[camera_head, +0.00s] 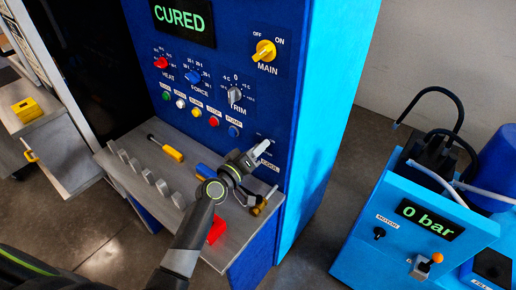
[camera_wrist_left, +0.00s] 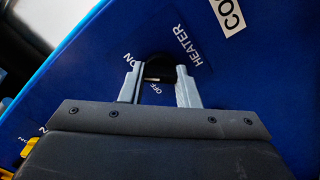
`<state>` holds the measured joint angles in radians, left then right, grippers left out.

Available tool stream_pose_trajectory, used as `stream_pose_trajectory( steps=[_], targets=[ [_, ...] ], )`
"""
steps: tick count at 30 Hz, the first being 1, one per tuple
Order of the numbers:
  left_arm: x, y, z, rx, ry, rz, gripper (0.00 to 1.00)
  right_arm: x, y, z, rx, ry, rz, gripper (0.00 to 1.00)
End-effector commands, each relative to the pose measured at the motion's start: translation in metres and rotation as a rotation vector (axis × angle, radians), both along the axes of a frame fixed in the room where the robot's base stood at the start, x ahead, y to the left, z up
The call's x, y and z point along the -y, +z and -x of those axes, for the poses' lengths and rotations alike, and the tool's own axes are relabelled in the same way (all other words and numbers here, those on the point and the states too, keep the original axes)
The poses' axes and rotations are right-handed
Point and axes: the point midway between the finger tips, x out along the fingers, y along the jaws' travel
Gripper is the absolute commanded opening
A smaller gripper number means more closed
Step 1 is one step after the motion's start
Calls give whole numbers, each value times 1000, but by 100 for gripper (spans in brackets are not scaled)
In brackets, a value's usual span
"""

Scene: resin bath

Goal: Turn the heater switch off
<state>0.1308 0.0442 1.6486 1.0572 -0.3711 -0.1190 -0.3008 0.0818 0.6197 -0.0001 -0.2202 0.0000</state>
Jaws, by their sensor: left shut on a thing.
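The heater switch (camera_wrist_left: 158,66) is a dark round knob on the blue panel, beside the HEATER label (camera_wrist_left: 203,52) in the left wrist view. ON and OFF marks sit around it. My left gripper (camera_wrist_left: 159,72) has one grey finger on each side of the knob and is shut on it. Which mark the knob points at I cannot tell. In the head view my left gripper (camera_head: 258,152) reaches the lower right of the blue panel and hides the switch. My right gripper is not in view.
The panel (camera_head: 229,55) has a CURED display (camera_head: 183,17), a yellow MAIN switch (camera_head: 264,52), HEAT, FORCE and TRIM knobs and coloured buttons. Below, a grey shelf (camera_head: 150,199) holds a yellow-handled tool (camera_head: 170,152) and grey blocks. A blue pump unit (camera_head: 400,235) stands at right.

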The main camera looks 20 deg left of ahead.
Motion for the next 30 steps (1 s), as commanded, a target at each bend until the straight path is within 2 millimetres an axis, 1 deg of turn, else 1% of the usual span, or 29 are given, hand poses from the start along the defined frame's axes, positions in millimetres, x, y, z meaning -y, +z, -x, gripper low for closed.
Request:
stream_pose_trajectory(
  steps=[8, 30],
  targets=[
    [-1, -1, 0, -72, 1, 193, 6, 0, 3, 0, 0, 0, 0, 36],
    [-1, -3, 0, -313, 2, 856, 6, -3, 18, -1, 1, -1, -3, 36]
  ],
)
